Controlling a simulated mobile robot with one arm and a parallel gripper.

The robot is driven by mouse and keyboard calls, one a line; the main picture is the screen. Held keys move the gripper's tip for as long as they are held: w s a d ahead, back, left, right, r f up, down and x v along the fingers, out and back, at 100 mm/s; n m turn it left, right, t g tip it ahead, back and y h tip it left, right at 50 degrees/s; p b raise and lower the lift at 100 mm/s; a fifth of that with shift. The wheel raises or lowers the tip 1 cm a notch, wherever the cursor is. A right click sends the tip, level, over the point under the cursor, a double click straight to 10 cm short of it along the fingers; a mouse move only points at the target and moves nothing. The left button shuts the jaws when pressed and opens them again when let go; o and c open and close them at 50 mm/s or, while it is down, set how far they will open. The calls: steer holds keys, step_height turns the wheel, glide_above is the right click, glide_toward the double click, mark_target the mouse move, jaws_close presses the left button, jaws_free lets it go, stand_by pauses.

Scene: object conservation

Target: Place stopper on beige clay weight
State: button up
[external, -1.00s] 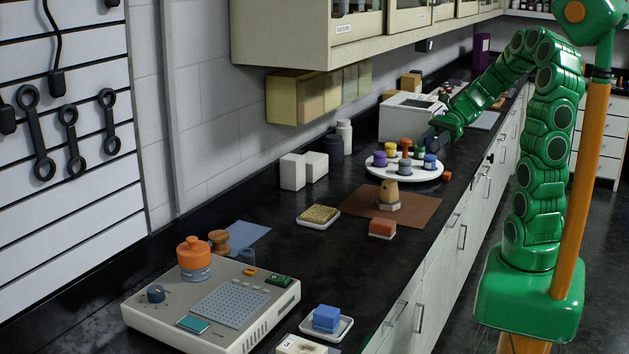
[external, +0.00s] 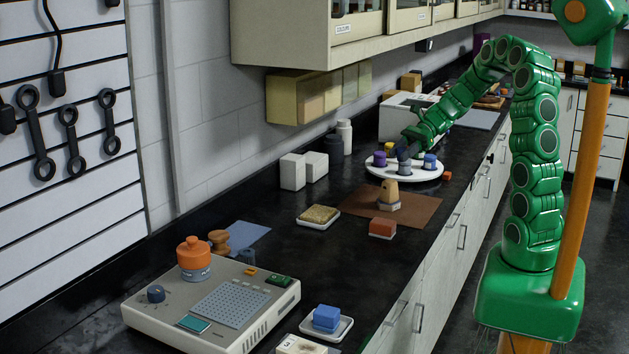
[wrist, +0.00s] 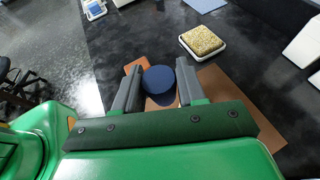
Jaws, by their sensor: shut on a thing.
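The beige clay weight (external: 319,214) is a rough, flat, tan block on a white dish, left of the brown mat. In the wrist view it (wrist: 201,40) is at the upper right, beyond my fingers and apart from them. In the wrist view my gripper (wrist: 160,88) is shut on a dark blue-grey stopper (wrist: 160,78) with a round top. The stopper's lower part is mostly hidden, and I cannot tell whether it still touches the stand top.
Purple (external: 379,159) and blue (external: 430,161) pieces stand close to my gripper on the stand top. A rust-red block (external: 383,226) lies in front of the brown mat (external: 420,209). A blue block (external: 327,317) and a scale (external: 215,310) are nearer.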

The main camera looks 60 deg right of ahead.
glide_above(390, 181)
steer(key=shift+d+f, duration=0.1)
steer(key=shift+f, duration=2.05)
steer(key=shift+w+f, duration=0.1)
steer(key=shift+f, duration=1.55)
steer(key=o, duration=1)
steer(key=shift+o, duration=0.2)
